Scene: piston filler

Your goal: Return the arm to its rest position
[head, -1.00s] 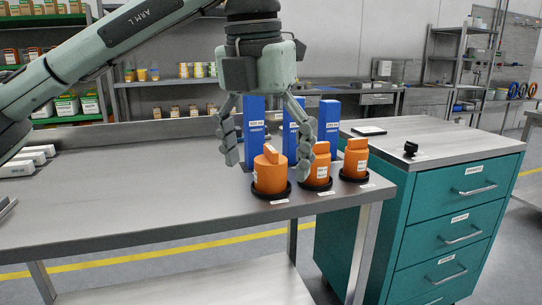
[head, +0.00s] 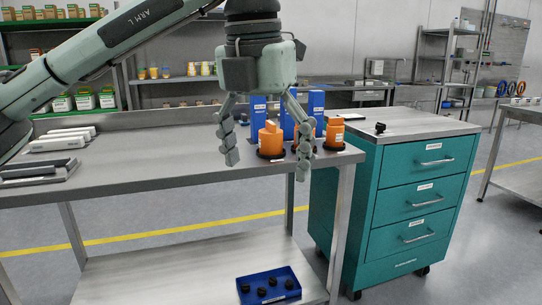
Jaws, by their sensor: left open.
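My left gripper (head: 266,160) hangs from the arm labelled ARM L (head: 110,45), fingers pointing down and spread open, with nothing between them. In the picture it overlaps the right end of the steel table (head: 170,175). Behind its fingers stand orange pistons on black round bases: one (head: 270,140) shows between the fingers, one (head: 296,140) is mostly hidden by the right finger, and one (head: 335,132) stands to the right. Blue upright blocks (head: 258,108) stand behind them, partly hidden. My right gripper is not in view.
A teal drawer cabinet (head: 418,200) stands right of the table, with a small black knob (head: 380,128) on top. A blue tray (head: 240,290) with several black knobs is on the lower shelf (head: 180,275). White boxes (head: 55,143) lie on the table's left. Shelves line the back.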

